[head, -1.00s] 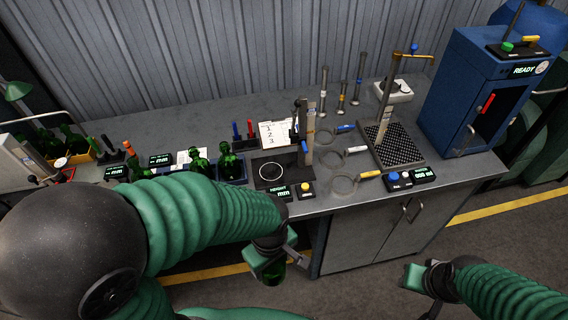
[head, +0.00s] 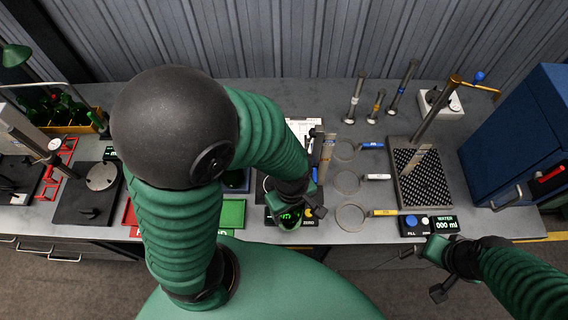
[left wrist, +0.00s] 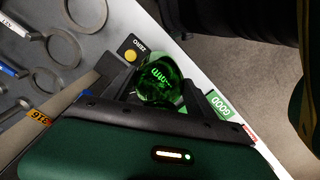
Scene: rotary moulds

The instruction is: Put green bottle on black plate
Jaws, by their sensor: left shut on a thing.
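My left gripper (head: 291,208) is shut on a green bottle (head: 289,219), holding it over the bench's front edge by the height display. In the left wrist view the bottle (left wrist: 160,80) sits between the fingers, seen nearly end on; I cannot tell whether it touches anything beneath. A black plate (head: 262,186) lies just behind the bottle at the height gauge, mostly hidden by my left arm and gripper. My right gripper (head: 437,272) is empty at the bench's front, with its fingers apart.
A green tray (head: 231,214) and red tray (head: 130,214) lie left of the bottle. Several ring-shaped holders (head: 350,217) and a perforated black drain board (head: 424,185) stand to the right. More bottles (head: 62,106) stand in a yellow crate at far left.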

